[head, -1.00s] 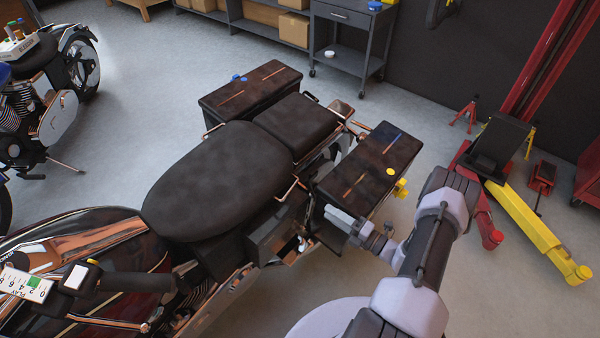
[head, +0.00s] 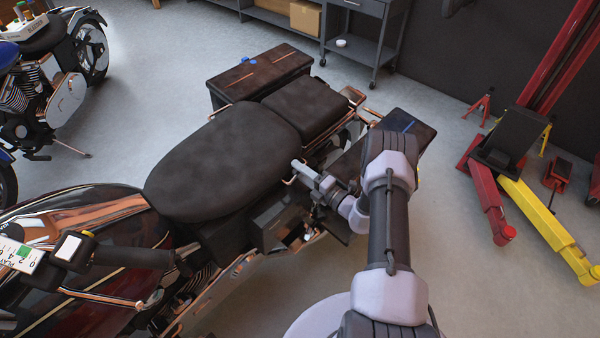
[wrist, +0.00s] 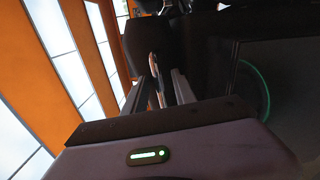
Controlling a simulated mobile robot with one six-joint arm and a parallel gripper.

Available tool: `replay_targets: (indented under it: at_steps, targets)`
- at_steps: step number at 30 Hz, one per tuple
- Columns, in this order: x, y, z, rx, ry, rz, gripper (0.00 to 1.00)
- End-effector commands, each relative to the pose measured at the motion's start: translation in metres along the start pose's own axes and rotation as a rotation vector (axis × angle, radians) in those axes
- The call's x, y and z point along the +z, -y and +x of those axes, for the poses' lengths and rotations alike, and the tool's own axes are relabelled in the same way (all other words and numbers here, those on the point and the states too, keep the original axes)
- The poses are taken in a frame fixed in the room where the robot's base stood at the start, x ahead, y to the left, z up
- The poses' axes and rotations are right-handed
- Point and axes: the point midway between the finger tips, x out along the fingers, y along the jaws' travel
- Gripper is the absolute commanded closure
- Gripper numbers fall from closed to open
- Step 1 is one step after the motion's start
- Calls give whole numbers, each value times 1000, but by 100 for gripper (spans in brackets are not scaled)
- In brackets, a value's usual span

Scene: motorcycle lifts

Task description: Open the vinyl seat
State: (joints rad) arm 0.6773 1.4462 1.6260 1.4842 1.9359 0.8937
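The black vinyl seat (head: 215,160) lies flat on the motorcycle, with a smaller rear pad (head: 305,108) behind it. A copper-coloured rail (head: 291,181) shows at the seat's right rear edge. My gripper (head: 298,167) is at this edge, close to the rail. In the wrist view, my gripper's fingers (wrist: 160,92) stand apart, with a thin copper bar (wrist: 154,72) between them. The fingers do not look closed on it. Whether they touch it or the seat is hard to tell.
A dark side case (head: 415,128) sits behind my arm, and another case (head: 260,75) is on the far side. The handlebar (head: 125,258) is at the lower left. A red and yellow lift (head: 545,225) stands at right. The floor between is clear.

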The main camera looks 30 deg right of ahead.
Motion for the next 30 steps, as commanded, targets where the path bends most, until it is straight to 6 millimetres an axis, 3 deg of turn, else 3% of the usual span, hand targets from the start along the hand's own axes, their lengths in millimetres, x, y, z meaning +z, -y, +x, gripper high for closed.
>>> replay_targets:
  at_steps: [5,9,10,30]
  targets:
    - [0,0,0,0,0,0,70]
    - [0,0,0,0,0,0,97]
    - [0,0,0,0,0,-1,100]
    - [0,0,-1,0,-1,-1,100]
